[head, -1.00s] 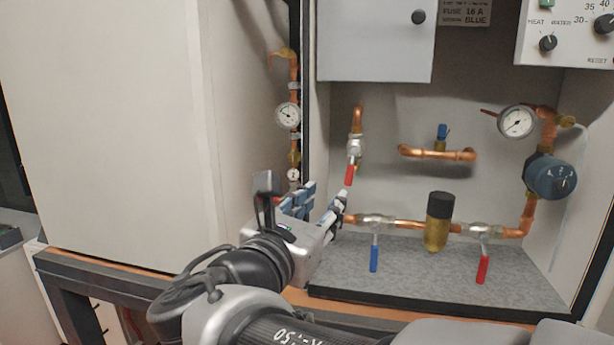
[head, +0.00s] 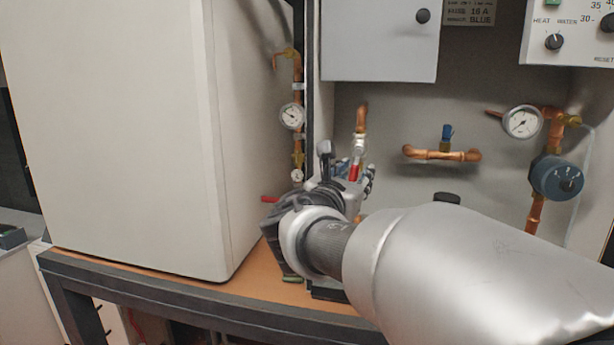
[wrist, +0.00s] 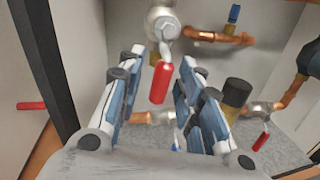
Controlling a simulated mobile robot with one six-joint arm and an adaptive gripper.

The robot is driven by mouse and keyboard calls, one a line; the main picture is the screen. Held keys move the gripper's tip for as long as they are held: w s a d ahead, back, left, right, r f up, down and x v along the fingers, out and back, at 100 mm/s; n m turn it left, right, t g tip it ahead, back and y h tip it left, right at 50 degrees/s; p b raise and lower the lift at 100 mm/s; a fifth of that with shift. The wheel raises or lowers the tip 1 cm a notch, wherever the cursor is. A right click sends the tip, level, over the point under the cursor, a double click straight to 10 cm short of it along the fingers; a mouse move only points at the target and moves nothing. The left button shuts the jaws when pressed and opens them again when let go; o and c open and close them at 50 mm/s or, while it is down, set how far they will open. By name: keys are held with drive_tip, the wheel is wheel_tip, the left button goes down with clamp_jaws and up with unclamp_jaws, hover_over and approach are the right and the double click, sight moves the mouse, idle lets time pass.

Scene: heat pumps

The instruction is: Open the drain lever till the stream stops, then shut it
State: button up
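A valve with a red lever (head: 354,172) hangs below a copper elbow on the cabinet's back panel. The lever points down. In the wrist view the red lever (wrist: 160,83) lies between the two fingers, with gaps visible on both sides. My gripper (wrist: 164,58) is open; it also shows in the head view (head: 352,180), partly hidden by my arm. Another red lever (wrist: 30,105) sticks out left of the cabinet post, also seen in the head view (head: 269,198). No label shows which lever is the drain, and I see no water stream.
A brass cylinder (wrist: 237,92) and a lower red lever (wrist: 261,141) are right of my gripper. A dark post (head: 313,90) stands left of it. A copper pipe with a blue valve (head: 447,133) is on the back panel. My arm hides the cabinet's lower part.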

drive_tip(key=shift+c, duration=0.2)
clamp_jaws()
drive_tip(key=shift+a+m, duration=0.15)
drive_tip(key=shift+m, duration=0.15)
drive_tip(key=shift+w+a+r+m+g+y+b, duration=0.2)
drive_tip(key=shift+a+r+m+y+b, duration=0.65)
drive_tip(key=shift+m, duration=1.45)
drive_tip(key=shift+w+a+r+m+g+y+b, duration=0.1)
drive_tip(key=shift+w+a+r+m+y+b, duration=0.2)
drive_tip(key=shift+r+m+b, duration=1.3)
drive_tip(key=shift+w+a+f+m+g+y+b, duration=0.15)
drive_tip(key=shift+a+m+y+b, duration=0.45)
drive_tip(key=shift+m, duration=2.4)
drive_tip(key=shift+r, duration=0.1)
drive_tip(key=shift+o, duration=0.2)
unclamp_jaws()
